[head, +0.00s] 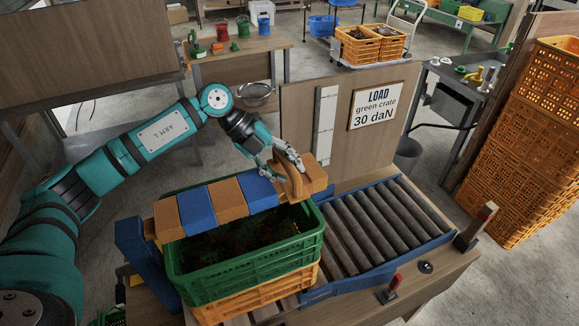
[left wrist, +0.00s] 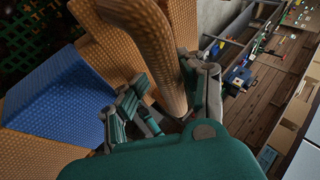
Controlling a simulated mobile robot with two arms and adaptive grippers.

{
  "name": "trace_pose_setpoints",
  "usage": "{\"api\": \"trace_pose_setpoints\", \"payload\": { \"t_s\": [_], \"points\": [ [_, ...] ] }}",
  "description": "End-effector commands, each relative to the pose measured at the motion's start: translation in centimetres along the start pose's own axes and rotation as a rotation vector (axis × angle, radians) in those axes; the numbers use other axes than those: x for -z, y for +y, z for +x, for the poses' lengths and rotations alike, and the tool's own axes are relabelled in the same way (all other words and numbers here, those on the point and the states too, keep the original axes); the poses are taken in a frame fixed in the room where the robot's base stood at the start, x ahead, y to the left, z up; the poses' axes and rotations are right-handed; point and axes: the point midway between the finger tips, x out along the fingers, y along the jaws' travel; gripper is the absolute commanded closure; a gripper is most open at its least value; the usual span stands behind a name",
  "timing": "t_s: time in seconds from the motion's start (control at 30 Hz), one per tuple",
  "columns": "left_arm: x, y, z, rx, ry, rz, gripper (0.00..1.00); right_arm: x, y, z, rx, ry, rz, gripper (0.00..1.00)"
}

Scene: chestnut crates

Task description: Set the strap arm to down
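The strap arm (head: 228,199), a padded bar in orange and blue blocks, runs from a blue post (head: 138,248) at left over the back part of the green crate (head: 245,268). It looks roughly level; I cannot tell whether it touches the crate. A brown curved handle (head: 296,184) stands at its right end. My left gripper (head: 283,161) is at this handle. In the left wrist view the handle (left wrist: 166,60) passes between the fingers of my left gripper (left wrist: 168,98), which look open, with a gap on the left side. My right gripper is not in view.
The green crate holds dark contents and sits on an orange crate (head: 262,295). A roller conveyor (head: 365,228) lies to the right. A board with a load sign (head: 379,105) stands behind. Stacked orange crates (head: 525,150) are at far right.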

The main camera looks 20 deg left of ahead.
Motion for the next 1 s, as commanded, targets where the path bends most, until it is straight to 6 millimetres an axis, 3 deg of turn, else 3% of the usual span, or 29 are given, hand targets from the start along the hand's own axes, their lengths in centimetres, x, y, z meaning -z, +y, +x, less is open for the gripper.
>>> {"api": "trace_pose_setpoints", "payload": {
  "t_s": [0.37,0.8,1.0],
  "points": [
    [0.0,-0.3,-0.8,0.007,-0.002,0.002,0.56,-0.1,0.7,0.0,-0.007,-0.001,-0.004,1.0],
    [0.0,0.1,-9.4,0.008,-0.005,-0.001,0.56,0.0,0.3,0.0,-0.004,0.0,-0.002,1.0],
    [0.0,0.2,-11.8,0.007,-0.003,-0.001,0.56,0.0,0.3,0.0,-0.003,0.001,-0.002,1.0]
  ]
}}
